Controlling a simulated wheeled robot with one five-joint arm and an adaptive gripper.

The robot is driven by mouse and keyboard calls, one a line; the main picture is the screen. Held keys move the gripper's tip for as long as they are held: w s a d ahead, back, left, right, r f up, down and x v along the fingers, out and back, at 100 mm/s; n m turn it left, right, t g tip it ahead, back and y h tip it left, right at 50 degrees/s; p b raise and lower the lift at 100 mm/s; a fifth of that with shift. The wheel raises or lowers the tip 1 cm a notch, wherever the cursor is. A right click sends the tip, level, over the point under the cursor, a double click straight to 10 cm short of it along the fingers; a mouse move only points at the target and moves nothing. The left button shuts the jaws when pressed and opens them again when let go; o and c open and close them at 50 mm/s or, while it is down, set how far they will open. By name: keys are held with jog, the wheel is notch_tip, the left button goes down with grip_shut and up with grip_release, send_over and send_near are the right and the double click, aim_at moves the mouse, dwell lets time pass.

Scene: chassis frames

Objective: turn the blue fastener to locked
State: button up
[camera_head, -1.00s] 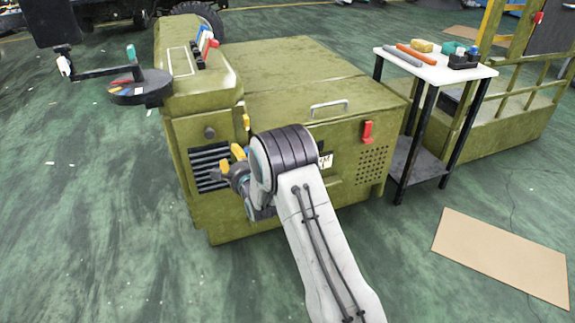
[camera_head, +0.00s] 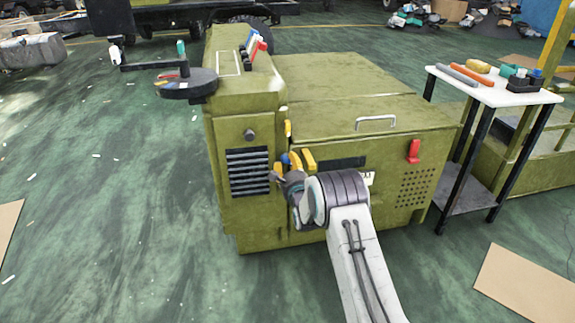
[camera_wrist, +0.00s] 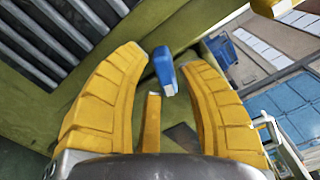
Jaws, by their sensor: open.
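The blue fastener (camera_wrist: 163,66) shows in the wrist view as a small blue piece with a pale end, on the olive chassis front. It lies in the gap between the yellow fingers of my gripper (camera_wrist: 160,60), near their tips. I cannot tell whether either finger touches it. My gripper also shows in the head view (camera_head: 294,166), open, close to the chassis front beside the vent. A speck of blue is visible between its fingers there. The fastener's exact turn is hard to judge.
The olive chassis (camera_head: 350,150) has a dark vent (camera_head: 248,172), a red lever (camera_head: 414,151) and a grey top handle (camera_head: 375,122). A side table (camera_head: 495,92) with small items stands at the right. A second blue part (camera_wrist: 223,50) shows in the wrist view.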

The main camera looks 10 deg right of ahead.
jog(key=shift+w, duration=0.7)
jog(key=shift+o, duration=0.3)
grip_shut()
